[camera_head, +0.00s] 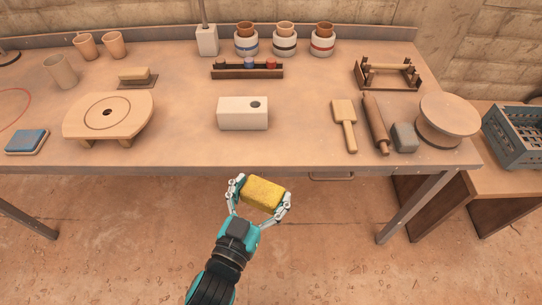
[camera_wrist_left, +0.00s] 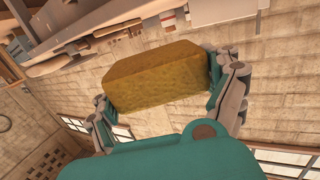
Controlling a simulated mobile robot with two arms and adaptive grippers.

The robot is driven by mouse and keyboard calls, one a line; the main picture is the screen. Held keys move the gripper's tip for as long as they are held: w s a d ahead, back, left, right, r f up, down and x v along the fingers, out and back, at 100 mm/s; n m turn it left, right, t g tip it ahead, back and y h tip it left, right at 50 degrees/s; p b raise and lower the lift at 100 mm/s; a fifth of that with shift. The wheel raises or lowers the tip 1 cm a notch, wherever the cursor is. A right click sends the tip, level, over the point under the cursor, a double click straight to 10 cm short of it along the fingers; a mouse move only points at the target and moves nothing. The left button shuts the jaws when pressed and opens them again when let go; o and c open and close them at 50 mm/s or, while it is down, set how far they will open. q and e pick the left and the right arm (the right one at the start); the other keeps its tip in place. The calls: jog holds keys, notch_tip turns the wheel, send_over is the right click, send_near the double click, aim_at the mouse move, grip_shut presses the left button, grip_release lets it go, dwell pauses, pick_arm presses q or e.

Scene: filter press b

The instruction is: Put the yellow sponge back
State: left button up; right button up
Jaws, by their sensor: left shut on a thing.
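The yellow sponge (camera_head: 264,194) is a block held between the fingers of my left gripper (camera_head: 261,200), which is shut on it. They are in front of the table's front edge, apart from the table. In the left wrist view the sponge (camera_wrist_left: 158,76) fills the space between both fingers of the gripper (camera_wrist_left: 165,90). My right gripper does not show in either view.
The table (camera_head: 185,125) has a white block with a hole (camera_head: 242,113) near its middle front. A round board (camera_head: 108,115) and a blue pad (camera_head: 26,141) are at left. A wooden paddle (camera_head: 345,124), rolling pin (camera_head: 376,124) and grey block (camera_head: 405,137) are at right. Open tabletop lies between them.

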pick_arm(q)
jog(key=p, duration=0.1)
send_over(271, 154)
jog(key=s, duration=0.1)
jog(key=shift+s+a+f, duration=0.1)
jog(key=shift+s+f, duration=0.1)
jog(key=shift+f, duration=0.5)
jog(key=shift+w+f, duration=0.4)
jog(key=shift+f, duration=0.25)
jog(key=shift+w+f, duration=0.4)
jog(key=shift+f, duration=0.55)
jog(key=shift+f, duration=0.1)
jog(key=shift+f, duration=0.15)
jog(key=o, duration=0.9)
